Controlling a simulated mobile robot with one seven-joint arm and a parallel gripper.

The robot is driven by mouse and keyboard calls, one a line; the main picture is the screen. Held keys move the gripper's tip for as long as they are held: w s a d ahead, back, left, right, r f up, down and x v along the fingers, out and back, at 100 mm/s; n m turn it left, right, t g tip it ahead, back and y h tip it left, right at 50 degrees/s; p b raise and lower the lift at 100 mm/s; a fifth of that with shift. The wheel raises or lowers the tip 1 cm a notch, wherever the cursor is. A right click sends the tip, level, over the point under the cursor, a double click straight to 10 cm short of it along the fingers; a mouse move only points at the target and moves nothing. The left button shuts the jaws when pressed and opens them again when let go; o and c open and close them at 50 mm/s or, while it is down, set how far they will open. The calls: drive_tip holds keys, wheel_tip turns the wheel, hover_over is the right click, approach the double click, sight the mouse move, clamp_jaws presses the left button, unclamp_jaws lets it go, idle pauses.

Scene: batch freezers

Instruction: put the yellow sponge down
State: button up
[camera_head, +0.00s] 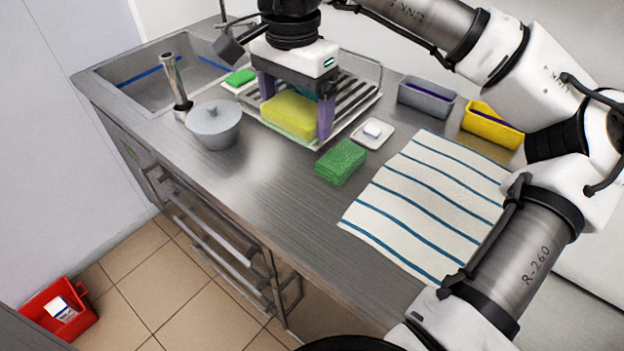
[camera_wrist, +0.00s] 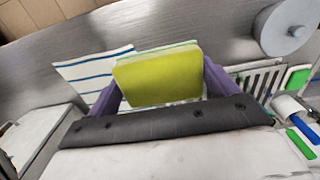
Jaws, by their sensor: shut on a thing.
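The yellow sponge (camera_head: 290,114) is between the two purple fingers of my gripper (camera_head: 296,112), which is shut on it. In the wrist view the sponge (camera_wrist: 158,78) fills the space between the fingers of my gripper (camera_wrist: 160,85), and a thin pale green layer shows along its far edge. In the head view the sponge appears in front of the striped metal drying rack (camera_head: 358,92). I cannot tell whether its underside touches anything.
A green sponge (camera_head: 341,161) lies on the counter beside a small white dish (camera_head: 373,133). A striped towel (camera_head: 430,200) lies to the right. A grey lidded pot (camera_head: 214,126) stands left, near the sink (camera_head: 150,75). Grey (camera_head: 426,98) and yellow (camera_head: 492,125) bins stand behind. Bare counter lies in front.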

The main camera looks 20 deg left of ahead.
sight(301, 204)
drive_tip(key=shift+w, duration=0.3)
drive_tip(key=shift+w+f, duration=0.1)
drive_tip(key=shift+f, duration=0.2)
wheel_tip(301, 204, down, 18)
drive_tip(key=p, duration=0.4)
drive_tip(key=shift+f, duration=0.6)
drive_tip(key=shift+f+b, duration=0.25)
drive_tip(key=shift+b, duration=0.1)
drive_tip(key=o, duration=0.9)
drive_tip(key=shift+r, duration=0.1)
drive_tip(key=shift+c, duration=0.2)
drive_tip(key=shift+r, duration=0.1)
